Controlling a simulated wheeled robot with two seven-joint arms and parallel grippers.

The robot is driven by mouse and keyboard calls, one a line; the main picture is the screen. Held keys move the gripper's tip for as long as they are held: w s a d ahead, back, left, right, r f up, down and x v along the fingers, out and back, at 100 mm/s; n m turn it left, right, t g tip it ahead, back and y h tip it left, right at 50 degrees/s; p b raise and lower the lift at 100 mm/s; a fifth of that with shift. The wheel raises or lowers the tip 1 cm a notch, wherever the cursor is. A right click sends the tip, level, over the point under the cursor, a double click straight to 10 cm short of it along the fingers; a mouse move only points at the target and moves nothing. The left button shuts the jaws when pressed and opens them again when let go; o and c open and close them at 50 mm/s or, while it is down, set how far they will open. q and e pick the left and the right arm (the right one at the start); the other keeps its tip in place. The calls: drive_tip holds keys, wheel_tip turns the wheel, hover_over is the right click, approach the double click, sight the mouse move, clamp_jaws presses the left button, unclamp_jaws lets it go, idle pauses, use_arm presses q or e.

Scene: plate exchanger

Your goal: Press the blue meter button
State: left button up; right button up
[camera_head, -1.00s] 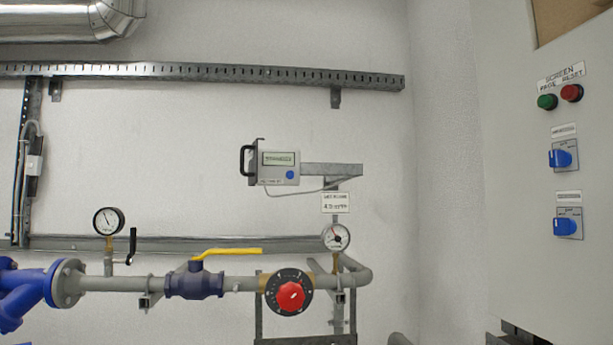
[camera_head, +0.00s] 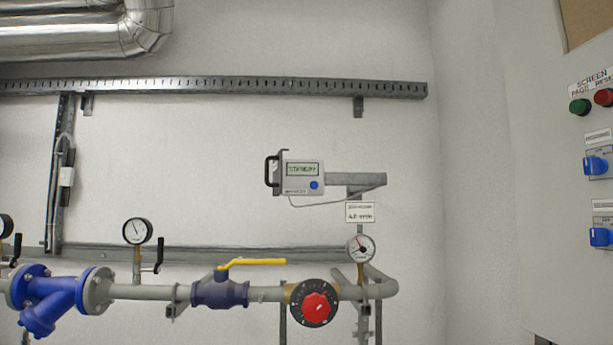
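The meter (camera_head: 301,176) is a light grey box with a black handle on its left side and a green display that appears to read "STANDBY". Its round blue button (camera_head: 314,185) sits at the lower right of its face and is uncovered. The meter is fixed to a grey metal bracket (camera_head: 358,180) on the wall above the pipe. Neither of my grippers shows in the head view.
Below the meter run a grey pipe (camera_head: 145,292), a yellow-handled valve (camera_head: 220,290), a red knob (camera_head: 316,307) and gauges (camera_head: 361,248). A grey cabinet (camera_head: 550,230) with blue switches stands at the right. Space in front of the meter looks clear.

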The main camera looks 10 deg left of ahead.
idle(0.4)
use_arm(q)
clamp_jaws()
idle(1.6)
